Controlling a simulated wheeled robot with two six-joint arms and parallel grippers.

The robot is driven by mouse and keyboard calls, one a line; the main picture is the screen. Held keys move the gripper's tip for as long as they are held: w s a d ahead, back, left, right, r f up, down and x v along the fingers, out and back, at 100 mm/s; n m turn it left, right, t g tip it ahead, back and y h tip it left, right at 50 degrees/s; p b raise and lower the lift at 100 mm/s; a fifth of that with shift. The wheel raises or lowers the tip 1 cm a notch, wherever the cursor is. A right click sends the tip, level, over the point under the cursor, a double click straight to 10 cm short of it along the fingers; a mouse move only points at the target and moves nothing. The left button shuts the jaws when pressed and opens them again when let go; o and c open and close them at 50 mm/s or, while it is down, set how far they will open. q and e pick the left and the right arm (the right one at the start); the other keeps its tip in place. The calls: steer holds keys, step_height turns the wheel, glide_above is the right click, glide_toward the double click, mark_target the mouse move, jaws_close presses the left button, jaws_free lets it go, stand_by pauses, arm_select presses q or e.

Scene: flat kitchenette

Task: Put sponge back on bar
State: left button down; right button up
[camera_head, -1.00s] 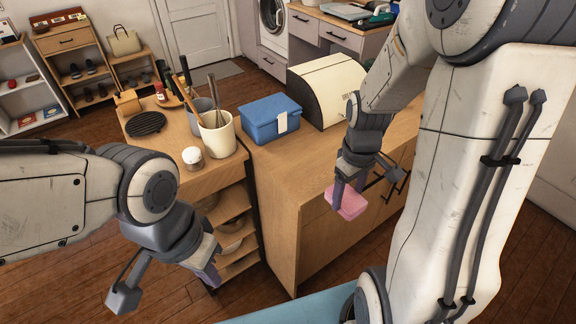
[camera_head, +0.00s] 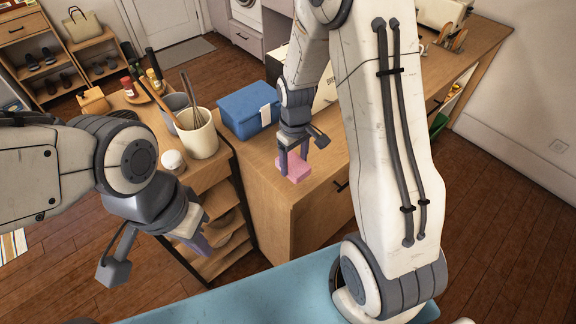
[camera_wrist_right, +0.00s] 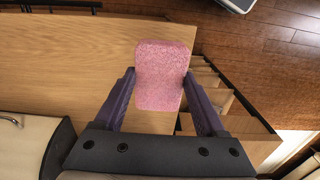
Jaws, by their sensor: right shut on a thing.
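The pink sponge (camera_head: 296,168) is held by my right gripper (camera_head: 291,161), near the front corner of the wooden counter in the head view. In the right wrist view the sponge (camera_wrist_right: 162,75) sits between the two fingers of the right gripper (camera_wrist_right: 159,83), which are shut on its sides. It appears to be held above the counter; the exact height is unclear. My left gripper (camera_head: 158,259) is open and empty at the lower left, in front of the shelf unit. I cannot make out a bar in either view.
A blue box (camera_head: 246,110) stands on the counter (camera_head: 262,160) behind the sponge. A white utensil crock (camera_head: 197,135) and a small jar (camera_head: 173,161) stand on the adjoining wooden top. Open shelves (camera_head: 215,203) face the front. Floor is free at the right.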

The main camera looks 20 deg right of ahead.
steer(key=shift+w+a+f, duration=0.3)
steer(key=shift+w, duration=0.15)
steer(key=shift+w+a+f, duration=0.25)
steer(key=shift+w, duration=0.15)
steer(key=shift+w+f, duration=0.1)
steer(key=shift+f, duration=0.15)
step_height(320, 180, down, 3)
steer(key=shift+f+p, duration=0.1)
steer(key=shift+p, duration=0.7)
steer(key=shift+f, duration=0.4)
